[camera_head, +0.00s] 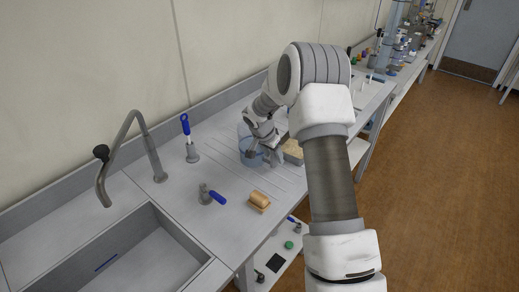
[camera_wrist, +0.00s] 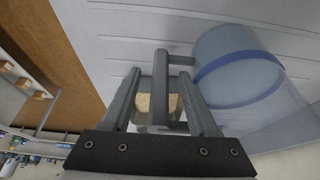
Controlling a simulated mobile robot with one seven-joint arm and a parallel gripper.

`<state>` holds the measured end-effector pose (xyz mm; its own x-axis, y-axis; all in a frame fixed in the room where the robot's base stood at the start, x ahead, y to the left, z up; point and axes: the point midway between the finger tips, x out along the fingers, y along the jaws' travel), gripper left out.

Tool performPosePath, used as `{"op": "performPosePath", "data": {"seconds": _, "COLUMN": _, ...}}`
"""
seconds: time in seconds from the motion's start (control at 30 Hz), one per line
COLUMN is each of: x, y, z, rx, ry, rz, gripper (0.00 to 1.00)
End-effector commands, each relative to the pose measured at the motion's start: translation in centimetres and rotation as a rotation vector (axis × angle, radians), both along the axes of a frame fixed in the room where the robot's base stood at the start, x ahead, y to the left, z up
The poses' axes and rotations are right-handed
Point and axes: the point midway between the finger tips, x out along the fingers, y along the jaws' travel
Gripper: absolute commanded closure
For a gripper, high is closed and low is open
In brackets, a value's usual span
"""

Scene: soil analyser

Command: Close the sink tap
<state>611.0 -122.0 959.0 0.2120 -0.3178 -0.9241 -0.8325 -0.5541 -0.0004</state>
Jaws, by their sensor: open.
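The sink tap has a curved grey spout (camera_head: 130,125) with a black tip, standing behind the sink (camera_head: 110,260) at the left. To its right, a blue lever (camera_head: 185,124) points up from a grey valve base (camera_head: 192,153). A second blue lever (camera_head: 217,197) lies roughly level on another valve (camera_head: 204,194) nearer the counter's front. Which lever works the spout, I cannot tell. My gripper (camera_head: 262,156) is right of both levers, low over the counter beside a bluish clear container. In the wrist view my gripper (camera_wrist: 165,90) is open, with no tap part visible between its fingers.
The bluish container (camera_head: 244,138) is close to my gripper; it also shows in the wrist view (camera_wrist: 235,75). A tan-filled tray (camera_head: 293,150) is just right of it. A wooden-backed brush-like block (camera_head: 259,201) lies near the front edge. The counter between the levers is clear.

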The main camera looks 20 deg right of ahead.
Motion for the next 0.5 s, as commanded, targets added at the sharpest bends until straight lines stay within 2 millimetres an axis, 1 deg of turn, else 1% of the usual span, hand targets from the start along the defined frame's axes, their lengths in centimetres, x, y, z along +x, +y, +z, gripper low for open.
{"op": "performPosePath", "data": {"seconds": 0.13, "x": 0.02, "y": 0.01, "z": 0.02, "rx": 0.000, "ry": 0.000, "rz": 0.000, "gripper": 0.40}}
{"op": "performPosePath", "data": {"seconds": 0.27, "x": 0.01, "y": 0.01, "z": 0.03, "rx": 0.000, "ry": 0.000, "rz": 0.000, "gripper": 0.63}}
{"op": "performPosePath", "data": {"seconds": 0.3, "x": 0.00, "y": 0.01, "z": 0.04, "rx": 0.000, "ry": 0.000, "rz": 0.000, "gripper": 0.71}}
{"op": "performPosePath", "data": {"seconds": 0.37, "x": 0.01, "y": 0.00, "z": 0.04, "rx": -0.001, "ry": -0.001, "rz": 0.000, "gripper": 0.81}}
{"op": "performPosePath", "data": {"seconds": 0.4, "x": 0.01, "y": 0.00, "z": 0.04, "rx": -0.001, "ry": -0.001, "rz": 0.000, "gripper": 0.89}}
{"op": "performPosePath", "data": {"seconds": 0.47, "x": 0.01, "y": 0.00, "z": 0.04, "rx": -0.001, "ry": -0.001, "rz": 0.000, "gripper": 0.99}}
{"op": "performPosePath", "data": {"seconds": 0.5, "x": 0.01, "y": 0.00, "z": 0.04, "rx": -0.001, "ry": -0.001, "rz": 0.000, "gripper": 1.00}}
